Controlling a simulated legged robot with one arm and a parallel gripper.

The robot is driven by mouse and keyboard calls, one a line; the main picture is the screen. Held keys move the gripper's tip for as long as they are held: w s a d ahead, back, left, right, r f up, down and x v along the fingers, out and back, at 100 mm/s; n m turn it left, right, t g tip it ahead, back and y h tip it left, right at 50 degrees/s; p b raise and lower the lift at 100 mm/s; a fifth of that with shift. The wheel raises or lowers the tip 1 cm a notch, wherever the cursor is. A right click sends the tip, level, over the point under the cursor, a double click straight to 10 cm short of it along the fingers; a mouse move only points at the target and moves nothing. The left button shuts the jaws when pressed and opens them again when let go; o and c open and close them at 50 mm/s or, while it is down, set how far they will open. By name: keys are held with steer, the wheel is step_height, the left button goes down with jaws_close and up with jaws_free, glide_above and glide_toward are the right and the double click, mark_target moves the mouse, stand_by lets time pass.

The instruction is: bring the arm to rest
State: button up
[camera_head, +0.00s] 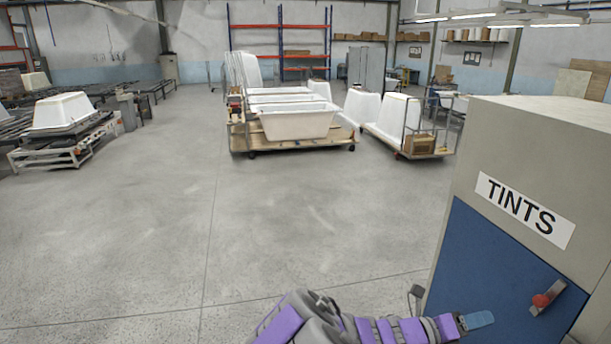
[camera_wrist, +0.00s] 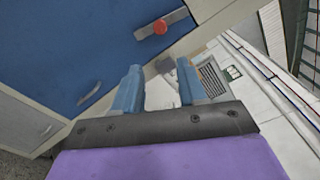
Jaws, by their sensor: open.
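My gripper (camera_head: 478,320) reaches to the right at the bottom of the head view, in front of the blue door of the TINTS cabinet (camera_head: 527,220). In the wrist view my gripper (camera_wrist: 160,88) has its two blue fingers apart, with nothing between them. The cabinet's blue door (camera_wrist: 75,45) and a red knob (camera_wrist: 160,27) on a metal plate lie beyond the fingers. The same red knob (camera_head: 541,300) shows to the right of my gripper in the head view, apart from it.
Carts with white bathtub shells (camera_head: 297,122) stand at the back middle. Another shell (camera_head: 62,112) sits on a roller table (camera_head: 45,157) at the left. Orange and blue racks (camera_head: 280,27) line the back wall. The grey floor (camera_head: 200,230) in the middle is clear.

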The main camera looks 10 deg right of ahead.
steer(key=s+a+f+m+g+y+b, duration=0.35)
steer(key=s+f+m+b, duration=0.2)
steer(key=s+m, duration=0.35)
steer(key=s+a+f+m+g+y+b, duration=0.35)
steer(key=s+m+b, duration=0.35)
steer(key=m, duration=0.4)
steer(key=s+a+f+m+t+y+b, duration=0.1)
steer(key=s+a+f+m+y+b, duration=0.2)
steer(key=a, duration=0.4)
steer(key=s+a+f+m+t+y+b, duration=0.1)
steer(key=s+a+f+m+y+b, duration=0.1)
steer(key=a, duration=0.5)
steer(key=s+a+f+m+t+y+b, duration=0.2)
steer(key=s+a+f+m+y+b, duration=0.1)
steer(key=a+f+m+y+b, duration=0.1)
steer(key=a+f+m+y, duration=0.1)
steer(key=a+f+m, duration=0.1)
steer(key=a+f, duration=0.1)
steer(key=shift+s+a+y+b, duration=0.3)
steer(key=shift+a+y+b, duration=0.1)
steer(key=shift+a, duration=0.15)
steer(key=shift+d+f, duration=0.1)
steer(key=shift+d, duration=0.1)
